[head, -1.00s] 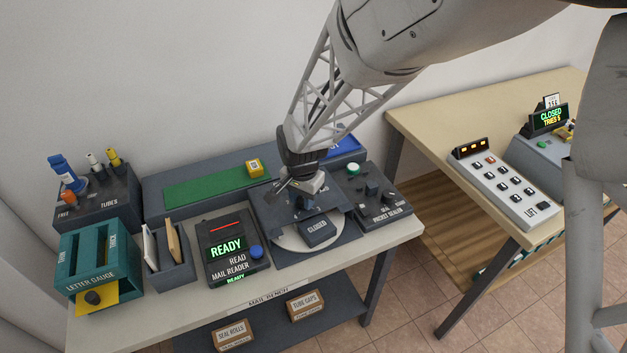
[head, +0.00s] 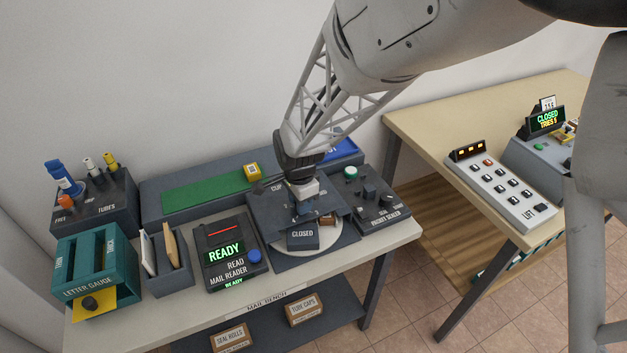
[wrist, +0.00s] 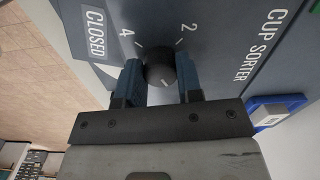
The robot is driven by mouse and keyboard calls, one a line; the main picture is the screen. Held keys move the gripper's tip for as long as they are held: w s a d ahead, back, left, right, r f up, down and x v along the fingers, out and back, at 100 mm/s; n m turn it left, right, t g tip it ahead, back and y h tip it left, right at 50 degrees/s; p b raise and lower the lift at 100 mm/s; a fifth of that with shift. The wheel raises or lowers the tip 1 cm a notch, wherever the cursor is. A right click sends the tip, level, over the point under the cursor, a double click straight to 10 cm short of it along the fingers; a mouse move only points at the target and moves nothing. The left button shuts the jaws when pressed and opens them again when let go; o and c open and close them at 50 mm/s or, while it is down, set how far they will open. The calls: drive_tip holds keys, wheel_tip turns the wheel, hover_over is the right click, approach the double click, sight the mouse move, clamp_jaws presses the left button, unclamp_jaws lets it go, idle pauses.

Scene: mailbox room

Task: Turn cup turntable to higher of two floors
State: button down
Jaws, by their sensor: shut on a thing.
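The cup sorter (head: 262,208) stands on the mail bench, with a pale round turntable (head: 334,240) at its front. A dark block marked CLOSED (head: 302,236) sits over the front of the turntable. A small brown thing (head: 328,219) shows to the right of this block. In the wrist view a round black knob (wrist: 160,60) sits between the marks 4 and 2 on the cup sorter panel (wrist: 215,45). My gripper (wrist: 160,82) is shut on this knob, one blue finger on each side. In the head view my gripper (head: 304,207) hides the knob.
The mail reader (head: 235,255), showing READY, stands close on the left, and the packet sealer (head: 375,203) close on the right. A yellow box (head: 251,171) is behind. A second table with a key panel (head: 502,190) is at the right.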

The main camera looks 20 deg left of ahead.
drive_tip(key=shift+m, duration=2.2)
drive_tip(key=shift+w+m, duration=0.1)
drive_tip(key=shift+m, duration=6.5)
drive_tip(key=c, duration=0.8)
unclamp_jaws()
drive_tip(key=shift+r, duration=3.9)
